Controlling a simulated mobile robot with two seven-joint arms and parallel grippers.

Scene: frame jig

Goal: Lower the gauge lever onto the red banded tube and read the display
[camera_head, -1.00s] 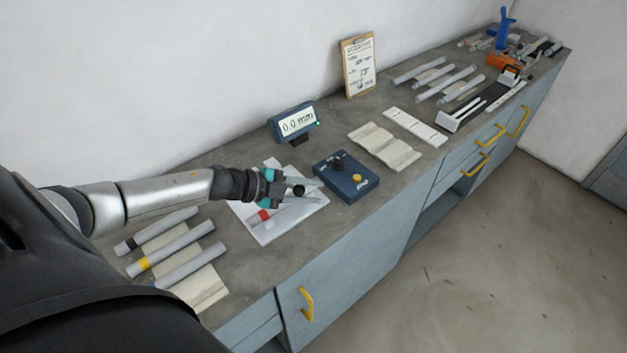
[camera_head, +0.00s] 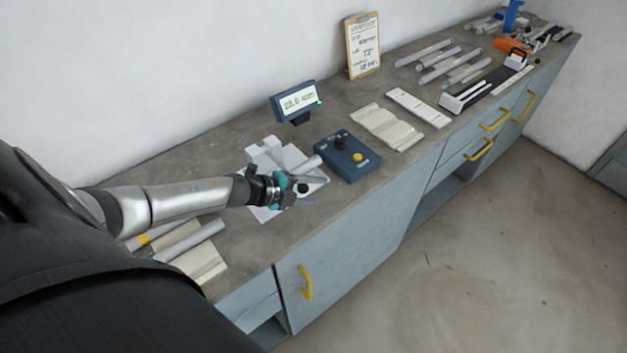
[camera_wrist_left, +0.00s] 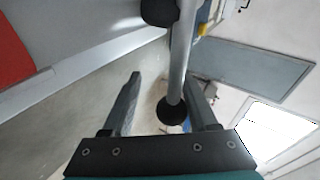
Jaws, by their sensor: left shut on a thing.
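My left gripper (camera_head: 299,190) is shut on the gauge lever, low over the white gauge base (camera_head: 262,213) on the bench. In the left wrist view the lever is a grey rod (camera_wrist_left: 181,60) with a black ball knob (camera_wrist_left: 172,113) between my fingers (camera_wrist_left: 163,85). A red patch (camera_wrist_left: 12,55), apparently the tube's band, shows at the upper left there. In the head view a grey tube end (camera_head: 307,165) shows behind my gripper; the band is hidden. I cannot tell whether the lever touches the tube. The display (camera_head: 298,101) shows a nonzero reading, roughly 20.6 mm, blurred. My right gripper is out of view.
A clipboard (camera_head: 363,45) leans on the wall.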

